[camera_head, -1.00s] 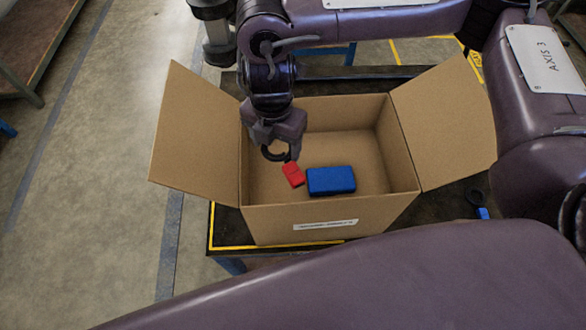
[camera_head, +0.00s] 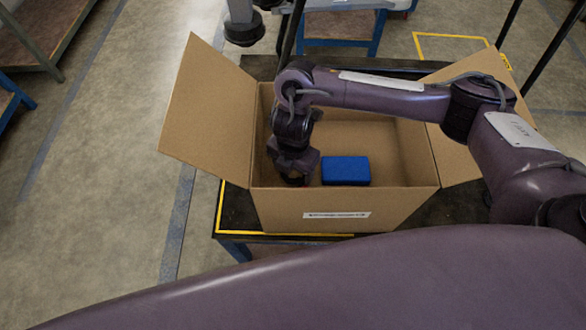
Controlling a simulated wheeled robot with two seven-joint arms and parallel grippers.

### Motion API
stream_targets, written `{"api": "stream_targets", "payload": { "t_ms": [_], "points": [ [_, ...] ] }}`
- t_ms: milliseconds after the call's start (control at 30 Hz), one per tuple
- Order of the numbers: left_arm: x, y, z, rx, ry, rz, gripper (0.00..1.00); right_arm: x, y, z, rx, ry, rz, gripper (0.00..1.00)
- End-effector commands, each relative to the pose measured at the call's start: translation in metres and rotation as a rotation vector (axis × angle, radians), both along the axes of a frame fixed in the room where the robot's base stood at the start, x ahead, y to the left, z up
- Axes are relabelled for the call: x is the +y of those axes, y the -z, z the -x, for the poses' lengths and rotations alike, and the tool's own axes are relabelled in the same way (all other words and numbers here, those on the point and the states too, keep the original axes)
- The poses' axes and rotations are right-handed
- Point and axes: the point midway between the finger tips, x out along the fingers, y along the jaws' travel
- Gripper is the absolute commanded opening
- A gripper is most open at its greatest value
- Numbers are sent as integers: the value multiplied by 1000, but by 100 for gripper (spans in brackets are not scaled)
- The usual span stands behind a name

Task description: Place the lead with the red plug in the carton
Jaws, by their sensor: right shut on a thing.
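The open brown carton (camera_head: 330,210) stands on a dark table with its flaps spread. My right arm reaches over it from the right, and my right gripper (camera_head: 293,180) points down inside the carton, at the left near the front wall. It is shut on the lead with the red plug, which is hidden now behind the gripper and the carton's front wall. I cannot tell whether the lead touches the carton floor. My left gripper is out of view.
A blue box (camera_head: 345,171) lies in the carton just right of my right gripper. The carton's left flap (camera_head: 208,110) sticks up and outward. Free room is at the carton's right. The table edge has yellow tape (camera_head: 290,235).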

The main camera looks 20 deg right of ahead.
Motion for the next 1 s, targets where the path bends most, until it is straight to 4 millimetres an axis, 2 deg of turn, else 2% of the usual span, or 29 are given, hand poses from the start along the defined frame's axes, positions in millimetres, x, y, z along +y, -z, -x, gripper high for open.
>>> {"api": "stream_targets", "payload": {
  "t_ms": [367, 400, 533, 833, 1000],
  "points": [
    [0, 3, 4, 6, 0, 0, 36, 0, 4, 0, -1, 0, -1, 45],
    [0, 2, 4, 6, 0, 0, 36, 0, 3, 0, -1, 0, 0, 72],
    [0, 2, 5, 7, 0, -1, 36, 0, 3, 0, -1, 0, 0, 89],
    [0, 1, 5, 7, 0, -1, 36, 0, 1, 0, -1, 0, 0, 90],
    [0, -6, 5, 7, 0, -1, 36, 0, -17, -2, -6, -2, -1, 90]
  ]
}}
